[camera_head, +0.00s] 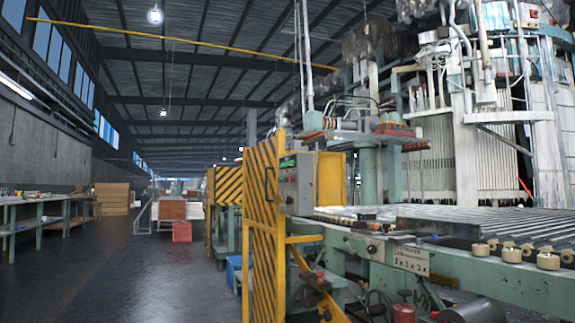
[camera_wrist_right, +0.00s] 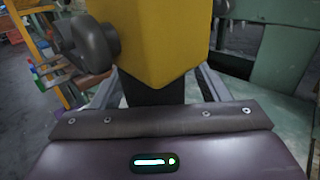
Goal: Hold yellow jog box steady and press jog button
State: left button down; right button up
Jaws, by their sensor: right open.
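A yellow box (camera_wrist_right: 158,38), which looks like the jog box, fills the upper middle of the right wrist view, close to the camera. A dark grey rounded knob (camera_wrist_right: 95,44) sits at its left side; I cannot tell if this is the jog button. My right gripper (camera_wrist_right: 157,84) is open, with a grey finger on each side of the dark part below the yellow box. Its fingertips are partly hidden, and contact with the box cannot be told. I cannot pick out this box surely in the head view. My left gripper is not in view.
In the head view, a grey control panel (camera_head: 296,183) stands beside a yellow-and-black striped guard (camera_head: 262,190). A green roller conveyor (camera_head: 450,279) runs right. A red crate (camera_head: 182,232) stands on the open floor (camera_head: 120,265). A workbench (camera_head: 40,205) lines the left wall.

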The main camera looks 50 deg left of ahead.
jog(key=shift+s, duration=0.1)
jog(key=v, duration=1.2)
